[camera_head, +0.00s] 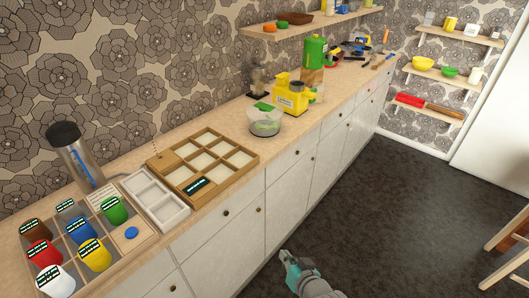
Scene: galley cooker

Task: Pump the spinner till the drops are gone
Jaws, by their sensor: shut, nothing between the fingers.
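The spinner (265,126) looks like a clear round bowl with something green in it, standing near the front edge of the counter, left of the yellow machine. A small green and white part shows at its top back; I cannot tell if it is the pump knob. Drops are too small to make out. My gripper (287,259) is teal and shut with nothing in it. It is low in front of the cabinets, over the dark floor, well below and apart from the spinner.
The counter holds a wooden compartment tray (240,150), a white tray (176,216), a box with several coloured cups, a steel cylinder (78,157), a yellow machine (289,98) and a green container (313,52). The floor (400,180) is clear; a wooden chair stands right.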

